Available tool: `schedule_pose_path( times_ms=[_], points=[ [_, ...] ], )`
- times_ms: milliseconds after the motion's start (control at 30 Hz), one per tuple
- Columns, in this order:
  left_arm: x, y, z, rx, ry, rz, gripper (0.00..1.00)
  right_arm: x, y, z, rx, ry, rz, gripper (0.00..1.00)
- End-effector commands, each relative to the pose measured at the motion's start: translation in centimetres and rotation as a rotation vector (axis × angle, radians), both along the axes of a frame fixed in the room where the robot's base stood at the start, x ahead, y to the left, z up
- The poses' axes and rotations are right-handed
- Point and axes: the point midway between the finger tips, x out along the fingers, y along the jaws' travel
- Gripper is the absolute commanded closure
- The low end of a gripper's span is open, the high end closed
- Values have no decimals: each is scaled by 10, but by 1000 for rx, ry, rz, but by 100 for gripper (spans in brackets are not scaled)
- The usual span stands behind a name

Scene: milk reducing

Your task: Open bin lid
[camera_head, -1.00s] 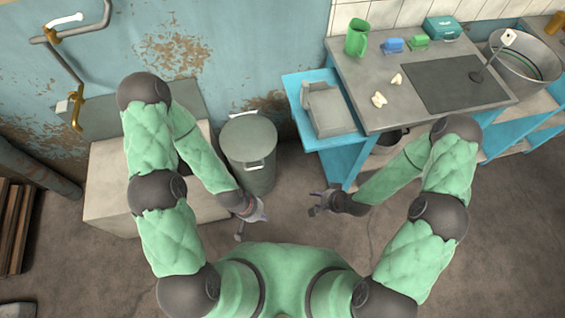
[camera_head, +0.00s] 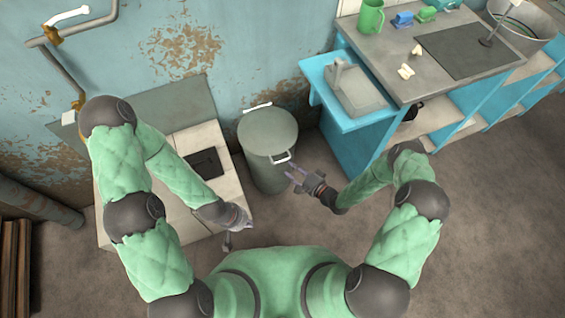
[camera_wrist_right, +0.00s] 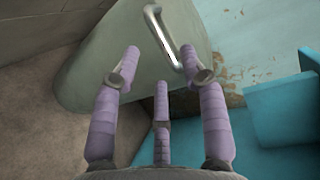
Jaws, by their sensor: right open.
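The grey-green bin (camera_head: 270,182) stands on the floor with its round lid (camera_head: 266,130) shut. A pale handle (camera_head: 281,158) sits at the lid's near edge. My right gripper (camera_head: 294,177) is open and empty, just below and right of that handle. In the right wrist view the metal handle (camera_wrist_right: 163,38) lies ahead of the spread purple fingers of my right gripper (camera_wrist_right: 158,75), seemingly apart from them. The bin wall (camera_wrist_right: 120,75) fills the middle there. My left gripper (camera_head: 245,224) hangs left of and nearer than the bin; its fingers are too small to read.
A white cabinet (camera_head: 225,165) stands close to the bin's left. A blue side table (camera_head: 365,150) with a grey box-like object (camera_head: 355,90) stands to its right, beside the worktop (camera_head: 395,55). The wall is behind the bin. Open floor lies in front.

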Motion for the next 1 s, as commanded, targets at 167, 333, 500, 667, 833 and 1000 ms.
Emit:
schedule_pose_path(
  times_ms=[167, 333, 500, 667, 833, 1000],
  points=[
    [0, 0, -13, 0, 0, 0, 100, 23, 22, -8, -1, -2, 5, 56],
    [0, 0, -19, 0, 0, 1, 100, 40, 35, -11, -2, -2, 2, 56],
    [0, 0, -21, 0, 0, 1, 100, 47, 41, -12, -1, 1, 0, 56],
    [0, 0, -21, 0, 0, 1, 100, 48, 42, -12, -1, 2, 0, 56],
    [0, 0, -21, 0, 0, 1, 100, 48, 42, -12, -2, 1, -1, 65],
    [0, 0, -21, 0, 0, 1, 100, 48, 42, -12, -2, 1, -1, 100]
  ],
)
